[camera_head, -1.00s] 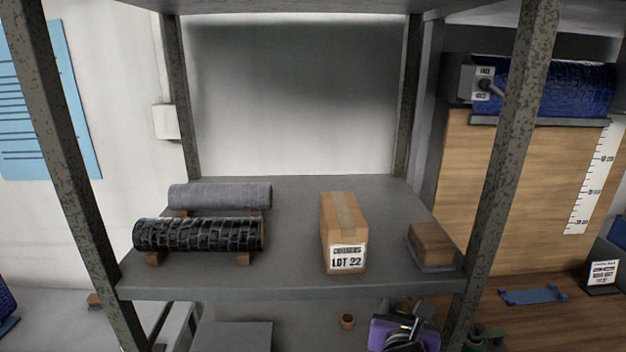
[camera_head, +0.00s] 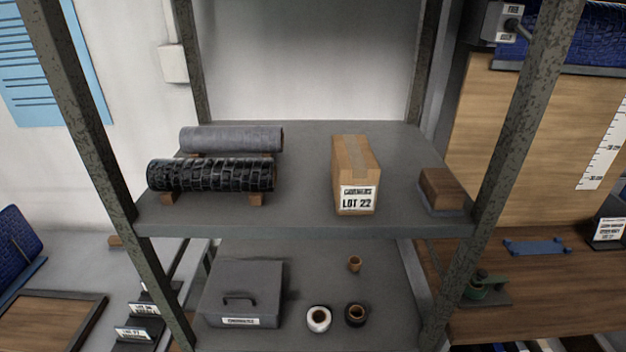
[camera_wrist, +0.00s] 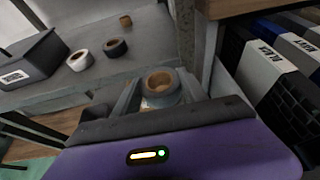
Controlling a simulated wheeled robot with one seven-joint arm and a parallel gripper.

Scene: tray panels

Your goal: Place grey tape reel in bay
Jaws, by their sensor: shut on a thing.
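In the wrist view my gripper (camera_wrist: 160,88) is shut on a pale grey tape reel (camera_wrist: 176,94) with a brown core. The reel is held with its round face and hole toward the camera, and its lower part is partly hidden by the gripper. My gripper does not show in the head view now. No place that I can identify as the bay shows clearly.
The upper shelf holds two rolls, a LOT 22 carton (camera_head: 352,170) and a wooden block (camera_head: 441,188). Shelf posts stand at both sides.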

